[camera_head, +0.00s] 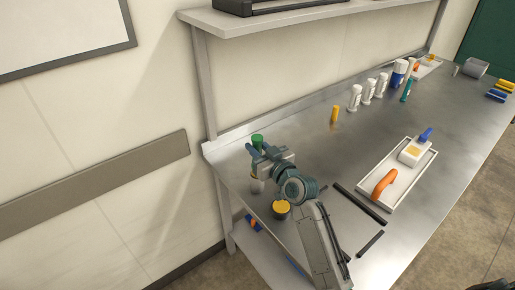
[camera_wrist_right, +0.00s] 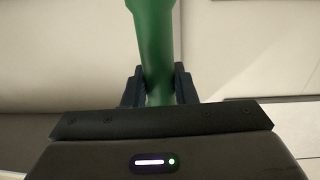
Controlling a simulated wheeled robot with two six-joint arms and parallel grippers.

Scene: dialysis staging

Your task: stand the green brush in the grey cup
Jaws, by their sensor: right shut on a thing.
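The green brush (camera_head: 257,140) is in my right gripper (camera_head: 260,154), near the left end of the steel table. In the right wrist view, its green handle (camera_wrist_right: 153,45) rises between the two dark fingers (camera_wrist_right: 158,88), which are closed on it. A small light-grey, cup-like shape (camera_head: 257,185) shows just below the gripper, partly hidden by it. I cannot tell whether it is the grey cup, or whether the brush's lower end is inside it. My left gripper is not in view.
A yellow-topped jar (camera_head: 281,210) stands close to my right wrist. A white tray (camera_head: 403,189) holds an orange-handled thing and a blue-handled brush. Dark bars (camera_head: 360,203) lie beside it. A grey cylinder (camera_head: 475,68) sits far right.

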